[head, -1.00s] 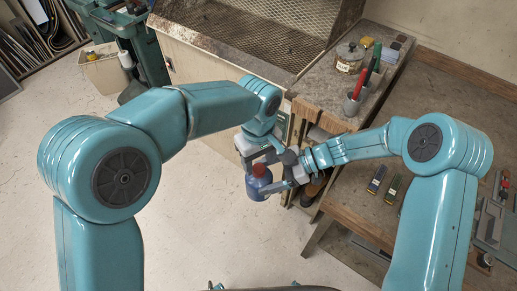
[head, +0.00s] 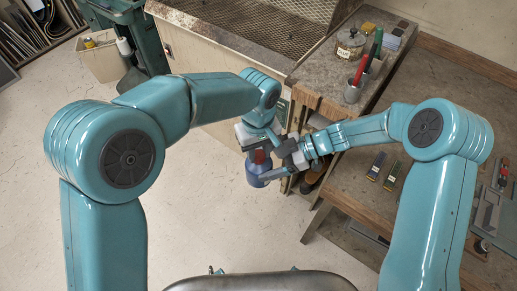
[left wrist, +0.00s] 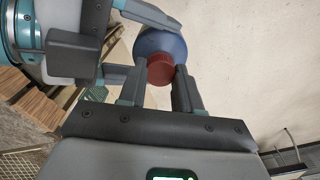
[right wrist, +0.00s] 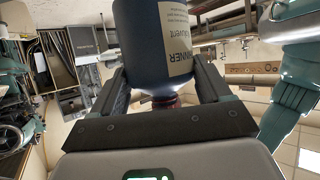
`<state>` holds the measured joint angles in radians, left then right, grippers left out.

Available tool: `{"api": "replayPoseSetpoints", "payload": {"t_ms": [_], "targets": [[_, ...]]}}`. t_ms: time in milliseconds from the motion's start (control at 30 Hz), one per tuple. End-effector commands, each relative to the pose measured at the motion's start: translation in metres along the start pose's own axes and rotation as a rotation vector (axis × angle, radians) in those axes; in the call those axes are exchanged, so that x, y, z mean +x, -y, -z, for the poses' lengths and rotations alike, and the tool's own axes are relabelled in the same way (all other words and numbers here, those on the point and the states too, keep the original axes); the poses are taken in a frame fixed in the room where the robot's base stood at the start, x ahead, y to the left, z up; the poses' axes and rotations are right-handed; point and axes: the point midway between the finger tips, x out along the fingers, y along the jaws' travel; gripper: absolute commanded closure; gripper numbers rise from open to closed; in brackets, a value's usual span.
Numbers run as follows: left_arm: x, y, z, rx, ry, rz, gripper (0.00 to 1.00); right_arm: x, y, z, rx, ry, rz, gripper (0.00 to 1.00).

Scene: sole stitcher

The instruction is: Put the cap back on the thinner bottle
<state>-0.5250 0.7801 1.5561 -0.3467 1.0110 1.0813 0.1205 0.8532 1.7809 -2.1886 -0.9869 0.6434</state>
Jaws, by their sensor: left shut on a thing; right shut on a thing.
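The thinner bottle (head: 257,178) is dark blue with a cream label, readable in part in the right wrist view (right wrist: 178,40). It is off the floor, in front of the bench's corner. My right gripper (head: 268,172) is shut around the bottle's shoulder, with one finger on each side in the right wrist view. The red cap (left wrist: 160,68) is between the fingertips of my left gripper (left wrist: 159,80), which is shut on it over the bottle's top. The cap's lower edge and the bottle's mouth are hidden, so I cannot tell whether it is seated.
The wooden bench (head: 345,185) stands close to the right of the bottle, with a labelled glass jar (head: 350,43) and a cup of red and green-handled tools (head: 355,90) on the nearby worktop. A pale bin (head: 102,57) stands at the far left. The floor to the left is clear.

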Motion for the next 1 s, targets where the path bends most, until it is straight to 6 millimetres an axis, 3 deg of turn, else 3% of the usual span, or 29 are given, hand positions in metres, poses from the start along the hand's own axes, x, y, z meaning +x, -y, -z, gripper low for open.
{"api": "replayPoseSetpoints", "payload": {"t_ms": [500,567,700,733,800,1000], "targets": [[0.0007,-0.001,-0.0013,1.326,-0.001,0.0,1.0,0.0003,0.0001,0.0004,0.0,-0.001,0.001,1.0],[0.0008,-0.001,-0.0014,1.426,-0.001,0.0,1.0,0.0003,0.0001,0.0004,0.0,-0.001,0.001,1.0],[0.0007,-0.001,-0.0014,1.425,-0.001,0.0,1.0,0.0003,0.0,0.0005,0.0,-0.001,0.001,1.0],[0.0007,-0.001,-0.0014,1.424,-0.001,0.0,0.64,0.0003,0.0,0.0005,0.0,-0.001,0.001,1.0],[0.0007,-0.001,-0.0014,1.424,-0.001,0.0,0.41,0.0003,0.0,0.0005,0.0,-0.001,0.0,1.0],[0.0007,-0.0007,-0.0012,1.422,-0.001,0.0,0.41,0.0002,0.0,0.0004,0.0,-0.001,0.0,1.0]]}}
